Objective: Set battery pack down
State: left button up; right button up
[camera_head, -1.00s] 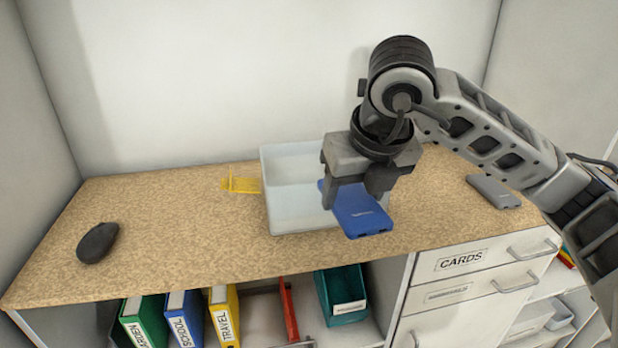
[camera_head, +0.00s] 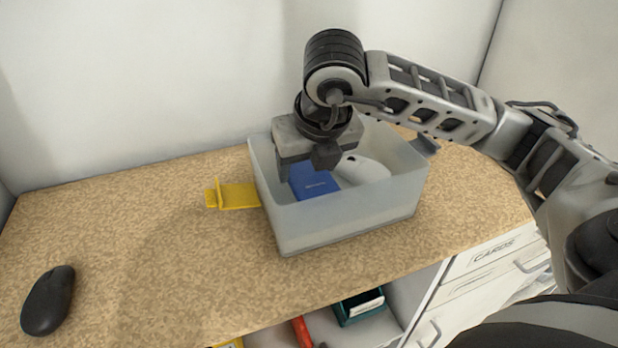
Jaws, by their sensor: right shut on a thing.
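The blue battery pack (camera_head: 315,184) is inside the translucent storage box (camera_head: 345,217), toward its left part. My right gripper (camera_head: 304,170) reaches down into the box from above and is shut on the battery pack. The pack's lower part is hidden behind the box's front wall, so I cannot tell whether it touches the bottom. My left gripper is not in view.
A white rounded object (camera_head: 362,170) lies in the box, right of the pack. A yellow phone stand (camera_head: 233,195) is left of the box. A black mouse (camera_head: 48,300) lies at the far left. A grey item (camera_head: 428,146) shows behind the box's right side. The tabletop's left middle is clear.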

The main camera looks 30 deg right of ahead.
aim_at(310, 176)
notch_tip(310, 176, down, 4)
jog(key=shift+r, duration=0.15)
jog(key=o, duration=1.1)
jog(key=v, duration=1)
jog(key=shift+r, duration=0.45)
jog(key=shift+s+a+r+p, duration=0.1)
jog(key=shift+s+r+p, duration=0.25)
jog(key=shift+r, duration=0.15)
jog(key=shift+s, duration=0.1)
